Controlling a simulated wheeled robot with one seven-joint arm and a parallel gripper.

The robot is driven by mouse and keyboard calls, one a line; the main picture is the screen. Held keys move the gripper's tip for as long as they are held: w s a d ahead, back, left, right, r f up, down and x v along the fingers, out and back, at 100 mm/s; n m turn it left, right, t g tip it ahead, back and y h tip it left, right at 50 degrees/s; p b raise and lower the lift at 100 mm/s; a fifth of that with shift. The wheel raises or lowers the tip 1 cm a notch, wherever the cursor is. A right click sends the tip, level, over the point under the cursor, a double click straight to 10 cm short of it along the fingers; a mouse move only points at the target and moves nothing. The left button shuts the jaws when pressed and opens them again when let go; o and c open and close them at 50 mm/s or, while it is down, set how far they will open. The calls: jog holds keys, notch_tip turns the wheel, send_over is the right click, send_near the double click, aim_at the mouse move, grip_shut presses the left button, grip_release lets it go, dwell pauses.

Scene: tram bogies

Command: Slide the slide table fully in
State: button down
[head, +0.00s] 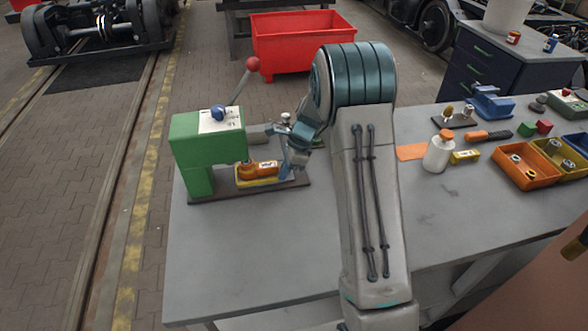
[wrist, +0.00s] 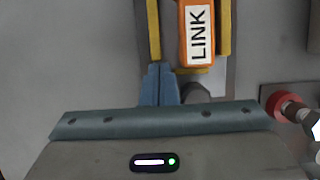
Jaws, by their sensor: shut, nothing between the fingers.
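The green press (head: 190,150) stands on a dark base plate (head: 225,193) at the left of the grey bench. The yellow slide table (head: 241,182) lies low on this plate, partly beside the press body, and carries an orange link (head: 262,170). In the wrist view the link (wrist: 198,35) shows its "LINK" label, with yellow slide table (wrist: 153,30) strips on both sides. My gripper (head: 286,176) points down at the slide table's right end. In the wrist view my gripper (wrist: 160,75) is shut and empty, close to the yellow edge. I cannot tell whether it touches.
A lever with a red knob (head: 252,64) rises above the press. The front left bench top is clear. A red crate (head: 300,40) stands behind.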

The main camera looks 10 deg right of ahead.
aim_at(294, 177)
jog(key=shift+d, duration=0.65)
jog(key=d, duration=0.3)
jog(key=shift+d+r, duration=0.1)
jog(key=shift+r, duration=0.1)
jog(key=b+v, duration=0.2)
jog(key=v, duration=0.7)
jog(key=w+d+b, duration=0.2)
jog(key=w+d, duration=0.3)
jog(key=w, duration=0.1)
jog(key=p+x, duration=0.1)
jog(key=x, duration=0.8)
jog(key=shift+s+f+p, duration=0.15)
jog(key=shift+f+p, duration=0.2)
jog(key=a+p, duration=0.1)
jog(key=a, duration=0.2)
jog(key=shift+a+f, duration=0.1)
jog(key=shift+a, duration=0.1)
jog(key=shift+a+f, duration=0.15)
jog(key=shift+a, duration=0.25)
